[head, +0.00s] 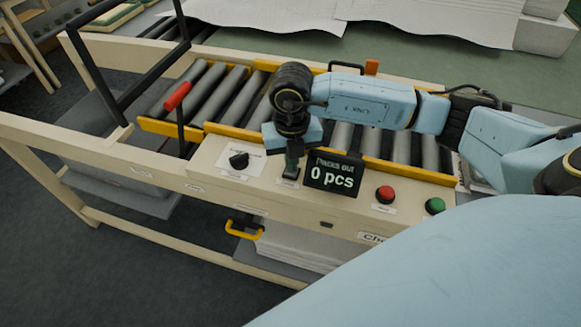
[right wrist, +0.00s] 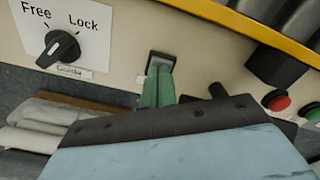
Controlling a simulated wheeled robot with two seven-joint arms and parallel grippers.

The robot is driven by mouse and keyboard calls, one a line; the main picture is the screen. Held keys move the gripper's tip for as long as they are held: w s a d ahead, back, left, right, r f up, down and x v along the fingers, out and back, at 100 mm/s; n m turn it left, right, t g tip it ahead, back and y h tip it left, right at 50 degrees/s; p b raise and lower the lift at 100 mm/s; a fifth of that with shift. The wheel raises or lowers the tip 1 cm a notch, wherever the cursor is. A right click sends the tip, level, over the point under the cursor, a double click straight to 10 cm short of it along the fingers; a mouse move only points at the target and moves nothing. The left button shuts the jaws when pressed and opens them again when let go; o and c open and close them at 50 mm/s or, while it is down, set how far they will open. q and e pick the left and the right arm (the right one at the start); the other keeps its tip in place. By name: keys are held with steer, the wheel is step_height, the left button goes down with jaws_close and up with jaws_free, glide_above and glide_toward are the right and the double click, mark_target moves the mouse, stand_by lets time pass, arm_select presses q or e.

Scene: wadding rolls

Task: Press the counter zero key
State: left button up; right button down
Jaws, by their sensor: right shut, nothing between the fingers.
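The counter display (head: 333,175) on the cream panel reads "0 pcs". My right gripper (head: 290,177) points down at the panel just left of the display. In the right wrist view its green fingers (right wrist: 158,84) are together and empty, with their tips at a small dark-framed key (right wrist: 161,61). The tips overlap the key and seem to touch it; how far it is pressed in cannot be told. A label below the key shows in the head view but is too small to read. My left gripper is not in view.
A black Free/Lock knob (head: 239,160) sits left of the key. A red button (head: 385,194) and a green button (head: 435,205) sit to the right. Behind the panel runs a roller conveyor (head: 233,98) with yellow rails. A red-handled lever (head: 178,97) stands at the left.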

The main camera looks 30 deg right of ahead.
steer(key=shift+r+p, duration=0.85)
steer(key=shift+r, duration=0.25)
step_height(320, 180, up, 6)
steer(key=p, duration=0.4)
steer(key=shift+a, duration=0.1)
stand_by(0.5)
